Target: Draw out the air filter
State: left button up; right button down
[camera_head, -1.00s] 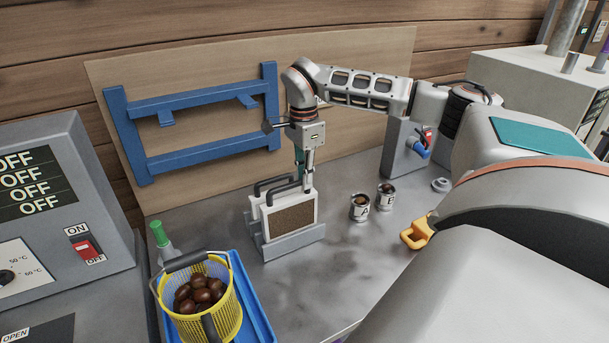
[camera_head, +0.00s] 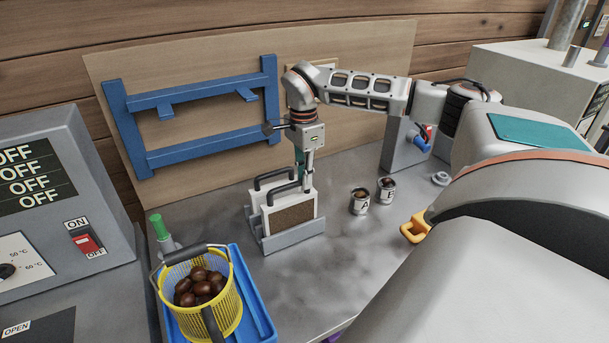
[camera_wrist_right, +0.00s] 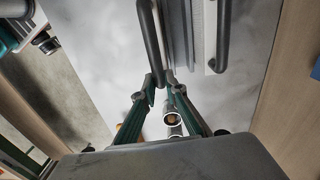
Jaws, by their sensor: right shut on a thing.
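Two white-framed filter panels with black loop handles stand upright, one behind the other, in a grey slotted holder (camera_head: 292,236). The front filter (camera_head: 292,214) shows a brown mesh face; the back filter (camera_head: 257,200) is mostly hidden behind it. My right gripper (camera_head: 306,184) reaches down from above and is shut on the front filter's handle (camera_head: 284,194). In the right wrist view, a dark handle (camera_wrist_right: 150,45) runs to the fingertips (camera_wrist_right: 166,92), and the other handle (camera_wrist_right: 222,42) stands apart to the right. The filter still appears seated in the holder. My left gripper is not in view.
A yellow basket (camera_head: 235,306) of chestnuts stands on a blue tray (camera_head: 259,309) at front left, near a green-capped bottle (camera_head: 157,228). Two small cans (camera_head: 360,207) stand right of the holder. A blue rack (camera_head: 131,132) is behind. The bench between is clear.

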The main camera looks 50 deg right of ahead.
jog(key=shift+f, duration=1.05)
jog(key=c, duration=2)
grip_release()
notch_tip(320, 180, up, 12)
jog(key=shift+w+r, duration=0.1)
jog(key=shift+w, duration=0.05)
